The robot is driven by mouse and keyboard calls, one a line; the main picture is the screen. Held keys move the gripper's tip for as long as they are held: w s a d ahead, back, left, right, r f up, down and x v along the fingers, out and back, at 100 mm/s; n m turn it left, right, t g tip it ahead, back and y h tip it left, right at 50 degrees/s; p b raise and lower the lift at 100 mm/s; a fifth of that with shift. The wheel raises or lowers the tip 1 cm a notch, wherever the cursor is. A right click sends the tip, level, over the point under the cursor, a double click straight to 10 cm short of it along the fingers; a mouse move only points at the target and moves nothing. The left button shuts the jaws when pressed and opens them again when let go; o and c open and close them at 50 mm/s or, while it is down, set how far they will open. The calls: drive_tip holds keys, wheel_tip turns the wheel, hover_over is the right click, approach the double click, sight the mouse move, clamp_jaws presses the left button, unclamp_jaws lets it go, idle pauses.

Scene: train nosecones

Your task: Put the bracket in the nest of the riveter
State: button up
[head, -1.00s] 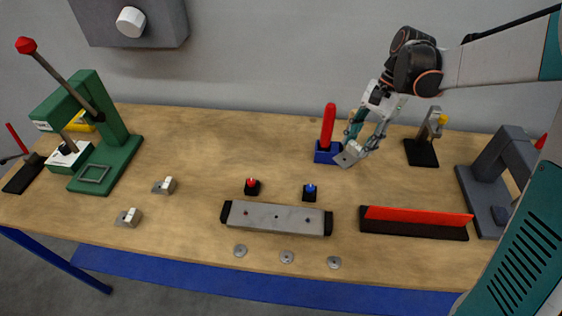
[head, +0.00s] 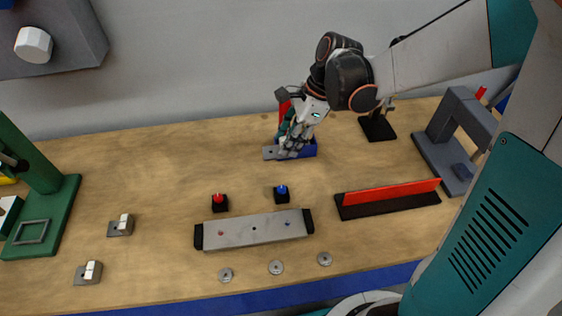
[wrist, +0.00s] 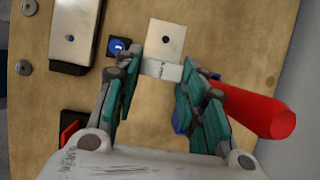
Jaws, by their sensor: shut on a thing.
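My gripper (head: 290,143) is shut on the bracket, a flat grey metal piece with a hole, and holds it out to the left in the head view (head: 271,153). In the wrist view the bracket's plate (wrist: 167,40) sticks out ahead of the jaws (wrist: 162,82), with its bent end between the fingertips. A green press (head: 60,205), which looks like the riveter, stands at the far left, cut off by the picture edge. A square frame (head: 31,231) on its base looks like the nest, and it is empty.
A blue block (head: 308,150) with a red handle (wrist: 262,110) is right beside my gripper. A metal bar (head: 255,229), red button (head: 219,203), blue button (head: 281,194), small metal pieces (head: 121,226) and washers (head: 276,267) lie in front. The bench between press and gripper is mostly clear.

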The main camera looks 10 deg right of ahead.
wheel_tip(320, 180, down, 11)
drive_tip(key=b, duration=0.3)
drive_tip(key=shift+f, duration=0.1)
drive_tip(key=shift+f+b, duration=0.15)
drive_tip(key=shift+b, duration=0.15)
drive_tip(key=o, duration=1.2)
drive_tip(key=shift+c, duration=0.2)
